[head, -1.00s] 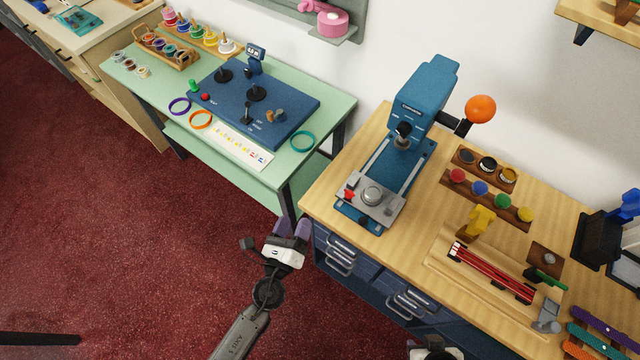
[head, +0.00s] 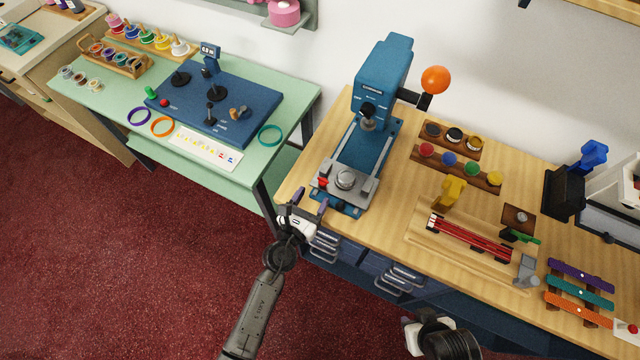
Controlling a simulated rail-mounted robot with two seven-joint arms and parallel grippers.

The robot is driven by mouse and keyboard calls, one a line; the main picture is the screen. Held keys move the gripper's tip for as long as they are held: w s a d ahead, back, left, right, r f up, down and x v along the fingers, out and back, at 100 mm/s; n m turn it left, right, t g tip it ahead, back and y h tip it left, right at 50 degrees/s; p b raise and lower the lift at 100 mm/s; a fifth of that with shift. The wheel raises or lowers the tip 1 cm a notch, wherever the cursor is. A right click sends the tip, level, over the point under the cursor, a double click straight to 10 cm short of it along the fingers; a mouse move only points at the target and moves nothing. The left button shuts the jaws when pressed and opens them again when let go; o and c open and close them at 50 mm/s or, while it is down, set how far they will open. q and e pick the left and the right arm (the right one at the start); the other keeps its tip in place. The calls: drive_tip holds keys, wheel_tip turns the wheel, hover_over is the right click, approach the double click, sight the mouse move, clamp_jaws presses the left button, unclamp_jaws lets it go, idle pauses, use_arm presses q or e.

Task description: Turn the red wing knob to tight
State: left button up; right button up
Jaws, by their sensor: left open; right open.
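The small red wing knob (head: 323,182) sits at the left front of the grey sliding plate (head: 350,192) on the blue press (head: 382,80). The press stands on the wooden counter. My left gripper (head: 309,203) is open and empty at the counter's front edge, just below and left of the knob, apart from it. The knob is too small to read its setting. My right gripper (head: 412,335) shows only in part at the bottom, in front of the drawers; its fingers are hard to make out.
An orange ball handle (head: 435,80) sticks out right of the press. Colored jars in wooden racks (head: 455,167) and a wooden fixture with red strips (head: 470,243) stand to the right. A green table (head: 95,95) with a blue control panel (head: 240,105) is at the left.

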sight(319, 184)
use_arm(q)
drive_tip(key=shift+b+x, duration=0.3)
drive_tip(key=shift+x, duration=2.1)
drive_tip(key=shift+c, duration=0.3)
drive_tip(key=c, duration=0.9)
drive_tip(key=m+g+h+b, duration=0.2)
drive_tip(key=h+b, duration=0.1)
drive_tip(key=m+g+h+b, duration=0.1)
drive_tip(key=shift+w+a+f+m+h+b, duration=0.2)
drive_tip(key=shift+a+f+m+h+b, duration=0.1)
drive_tip(key=shift+m+b, duration=0.1)
drive_tip(key=shift+r+m+g+h+b, duration=0.2)
drive_tip(key=shift+m+g+h+b, duration=0.15)
drive_tip(key=shift+g, duration=0.25)
drive_tip(key=o, duration=1)
drive_tip(key=shift+c, duration=0.2)
drive_tip(key=shift+s, duration=0.1)
